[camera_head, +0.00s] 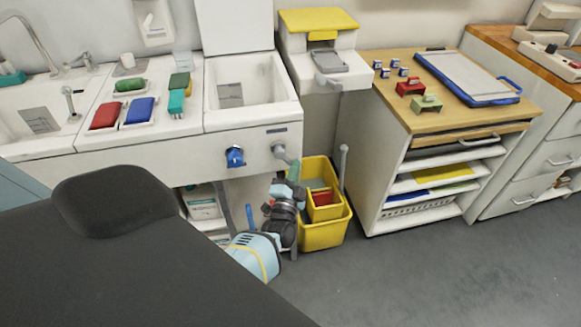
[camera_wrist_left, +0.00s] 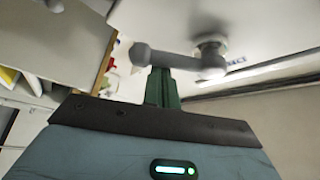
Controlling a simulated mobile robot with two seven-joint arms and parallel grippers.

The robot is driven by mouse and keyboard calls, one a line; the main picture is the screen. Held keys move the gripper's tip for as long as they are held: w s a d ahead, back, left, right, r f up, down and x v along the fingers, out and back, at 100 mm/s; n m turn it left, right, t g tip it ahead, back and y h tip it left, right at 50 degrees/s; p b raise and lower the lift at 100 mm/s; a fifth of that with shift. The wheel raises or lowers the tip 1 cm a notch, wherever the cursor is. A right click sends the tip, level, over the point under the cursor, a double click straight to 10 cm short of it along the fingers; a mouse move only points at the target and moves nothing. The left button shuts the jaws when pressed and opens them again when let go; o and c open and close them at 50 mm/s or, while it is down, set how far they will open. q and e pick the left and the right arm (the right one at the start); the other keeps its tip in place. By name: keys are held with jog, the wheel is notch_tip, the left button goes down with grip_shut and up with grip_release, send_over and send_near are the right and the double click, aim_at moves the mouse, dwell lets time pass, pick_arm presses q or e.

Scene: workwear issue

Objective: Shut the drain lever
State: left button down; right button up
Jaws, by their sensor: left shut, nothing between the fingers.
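The drain lever (camera_head: 280,152) is a grey handle on the white front panel of the sink unit, right of a blue knob (camera_head: 235,157). In the left wrist view the lever (camera_wrist_left: 208,64) shows close up, its bar reaching left from a round hub. My left gripper (camera_head: 294,170) has green fingers, pressed together with nothing between them. Its fingertips (camera_wrist_left: 160,78) are right at the lever's bar, which passes across them in the wrist view. I cannot tell whether they touch it. My right gripper is out of view.
Yellow bins (camera_head: 322,232) stand on the floor just right of my left wrist. A wooden-topped cabinet (camera_head: 440,118) with open shelves stands farther right. Red, green and blue items lie on the sink counter (camera_head: 100,92). The grey floor (camera_head: 440,280) at front right is clear.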

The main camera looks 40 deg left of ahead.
pick_arm(q)
jog(key=m+p, duration=0.1)
jog(key=s+a+f+m+g+h, duration=0.1)
jog(key=s+a+m+p, duration=0.1)
jog(key=m, duration=0.1)
jog(key=shift+f+g+h+p, duration=0.3)
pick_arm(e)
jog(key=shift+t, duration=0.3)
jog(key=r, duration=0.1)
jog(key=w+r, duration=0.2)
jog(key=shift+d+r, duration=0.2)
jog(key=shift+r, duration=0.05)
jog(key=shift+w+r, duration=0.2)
